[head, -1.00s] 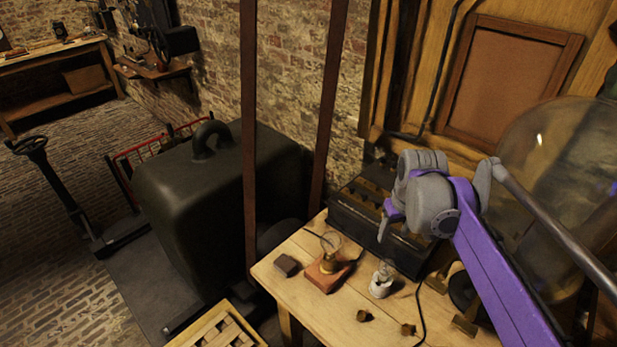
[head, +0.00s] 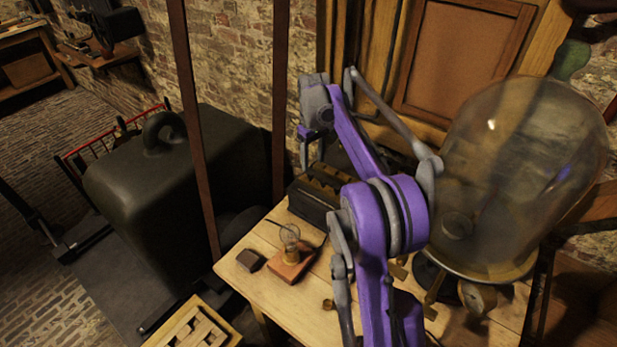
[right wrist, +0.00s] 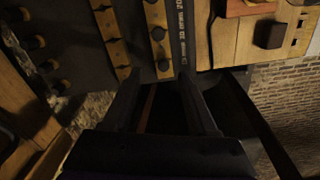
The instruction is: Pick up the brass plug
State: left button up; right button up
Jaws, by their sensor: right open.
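My right gripper (head: 311,155) is open and empty, pointing down above the far left end of the dark box (head: 312,205). In the right wrist view its two dark fingers (right wrist: 160,105) are apart with nothing between them. The box top shows brass strips (right wrist: 112,35) with several round spots or knobs. A small brass piece (head: 328,304) lies on the table front; I cannot tell whether it is the brass plug. Another brass piece (head: 434,296) stands right of my arm, which hides part of the table. My left gripper is not in view.
The wooden table (head: 240,285) also bears a bulb on a wooden base (head: 287,268) and a small dark block (head: 249,260). A large glass bell jar (head: 520,180) stands at the right. A dark vertical post (head: 194,130) rises left of the table.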

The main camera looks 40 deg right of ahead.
aim_at(311, 173)
jog(key=f, duration=0.6)
jog(key=shift+w+a, duration=0.2)
jog(key=shift+a, duration=0.1)
grip_shut()
